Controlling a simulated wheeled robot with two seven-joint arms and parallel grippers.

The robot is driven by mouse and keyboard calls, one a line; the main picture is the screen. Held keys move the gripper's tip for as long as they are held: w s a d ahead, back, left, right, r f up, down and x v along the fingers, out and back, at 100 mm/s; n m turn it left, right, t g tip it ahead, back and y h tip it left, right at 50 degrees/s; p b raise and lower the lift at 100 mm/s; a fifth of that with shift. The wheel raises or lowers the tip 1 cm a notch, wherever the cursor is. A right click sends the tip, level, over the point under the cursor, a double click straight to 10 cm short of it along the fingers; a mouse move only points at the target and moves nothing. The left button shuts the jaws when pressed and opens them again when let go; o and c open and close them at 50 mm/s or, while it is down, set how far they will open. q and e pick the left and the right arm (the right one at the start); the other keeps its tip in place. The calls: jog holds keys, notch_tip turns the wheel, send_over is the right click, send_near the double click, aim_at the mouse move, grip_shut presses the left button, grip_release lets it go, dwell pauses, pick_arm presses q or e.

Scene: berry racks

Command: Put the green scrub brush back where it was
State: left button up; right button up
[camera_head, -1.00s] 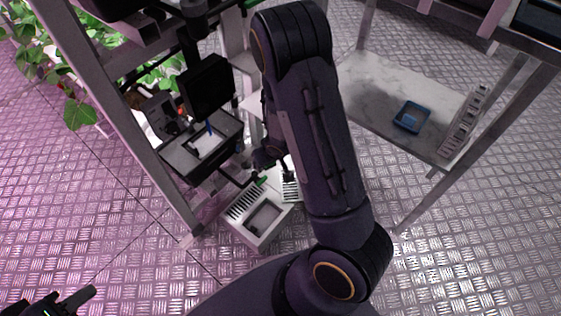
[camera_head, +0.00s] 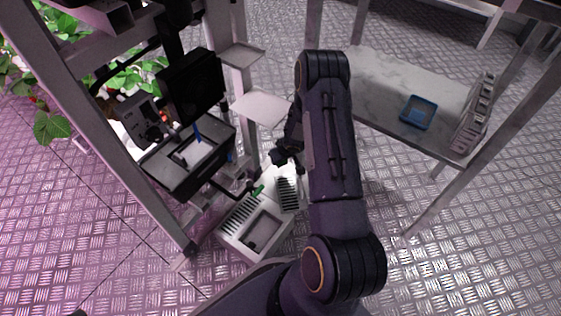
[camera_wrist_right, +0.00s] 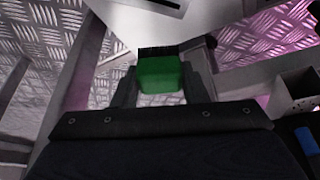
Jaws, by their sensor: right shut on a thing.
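The green scrub brush (camera_wrist_right: 160,75) shows as a green block with a dark strip behind it, between my right gripper's fingers (camera_wrist_right: 158,88) in the right wrist view. The gripper is shut on it. In the head view my right gripper (camera_head: 284,157) is partly hidden by its own arm, above the white slotted rack (camera_head: 262,247). A small green piece (camera_head: 257,190) shows by the rack's back edge; I cannot tell whether it is the brush. My left gripper is out of view, apart from perhaps a dark sliver at the bottom edge.
A metal frame with a black tray (camera_head: 176,178) and a dark screen (camera_head: 192,84) stands left of my right arm. A pale shelf plate (camera_head: 262,109) is behind the gripper. A table (camera_head: 375,75) with a blue dish (camera_head: 418,112) is at right. Floor at lower right is clear.

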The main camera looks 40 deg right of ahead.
jog(key=shift+w+d+f+p, duration=0.3)
jog(key=shift+w+f+p, duration=0.1)
jog(key=shift+f+p, duration=0.15)
jog(key=shift+w+d+f+p, duration=0.25)
jog(key=shift+w+f+p, duration=0.2)
jog(key=shift+f, duration=0.1)
jog(key=shift+w+d+f, duration=0.1)
jog(key=shift+w+f, duration=0.05)
jog(key=shift+f, duration=0.25)
jog(key=shift+w+d+f+p, duration=0.1)
jog(key=shift+p, duration=0.4)
jog(key=shift+w+d+f+p, duration=0.1)
jog(key=shift+d+f+p, duration=0.1)
jog(key=shift+p, duration=0.35)
jog(key=shift+w+f+b, duration=0.1)
jog(key=shift+f+b, duration=0.9)
jog(key=shift+f, duration=0.6)
jog(key=shift+f, duration=0.15)
jog(key=o, duration=0.9)
jog(key=shift+o, duration=0.2)
